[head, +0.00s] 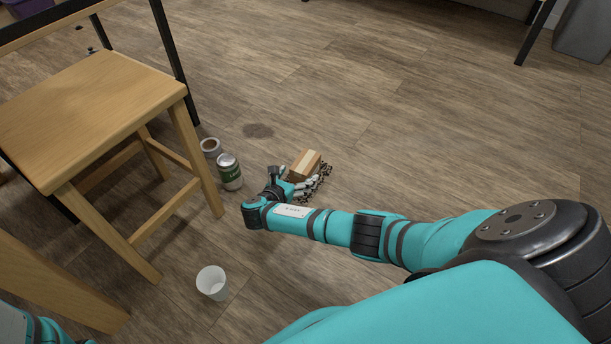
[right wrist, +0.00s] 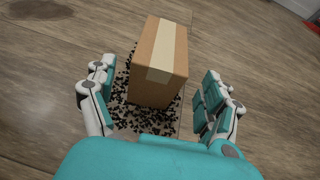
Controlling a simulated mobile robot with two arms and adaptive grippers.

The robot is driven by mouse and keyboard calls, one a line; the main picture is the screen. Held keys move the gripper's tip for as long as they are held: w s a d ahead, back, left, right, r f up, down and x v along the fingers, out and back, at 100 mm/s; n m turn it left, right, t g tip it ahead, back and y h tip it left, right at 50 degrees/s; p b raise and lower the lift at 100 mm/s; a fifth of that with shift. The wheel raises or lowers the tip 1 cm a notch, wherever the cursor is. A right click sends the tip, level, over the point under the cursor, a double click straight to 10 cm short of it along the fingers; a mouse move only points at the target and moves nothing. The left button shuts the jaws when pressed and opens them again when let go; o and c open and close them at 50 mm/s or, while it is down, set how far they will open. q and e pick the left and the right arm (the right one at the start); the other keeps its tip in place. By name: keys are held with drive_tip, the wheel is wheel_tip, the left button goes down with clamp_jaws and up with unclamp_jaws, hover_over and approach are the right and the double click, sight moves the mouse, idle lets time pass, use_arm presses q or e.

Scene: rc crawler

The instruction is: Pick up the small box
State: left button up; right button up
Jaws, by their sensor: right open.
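The small box (head: 305,164) is brown cardboard with a pale tape strip. It stands on the wooden floor just beyond my right gripper (head: 296,185) in the head view. In the right wrist view the box (right wrist: 158,62) stands between the spread fingers of my right gripper (right wrist: 160,92), toward their tips. The fingers are apart, with visible gaps on both sides of the box. Its lower front is near my palm. A bit of my left arm shows at the lower left corner of the head view; its gripper is out of frame.
Small black bits (right wrist: 125,115) lie scattered around the box. A green and white can (head: 230,172) and a tape roll (head: 211,147) stand left of it. A white cup (head: 212,282) and a wooden stool (head: 85,105) are nearby. Floor beyond the box is clear.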

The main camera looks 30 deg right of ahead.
sight(305, 167)
drive_tip(key=shift+w+d+f, duration=0.2)
drive_tip(key=shift+w+d, duration=0.05)
drive_tip(key=shift+d, duration=0.15)
drive_tip(key=b+x, duration=0.4)
drive_tip(key=b, duration=0.1)
drive_tip(key=shift+w+d, duration=0.2)
drive_tip(key=shift+d, duration=0.05)
drive_tip(key=shift+w+d+b, duration=0.15)
drive_tip(key=shift+d+b, duration=0.1)
drive_tip(key=shift+b, duration=0.15)
drive_tip(key=shift+r, duration=0.2)
drive_tip(key=c, duration=1.1)
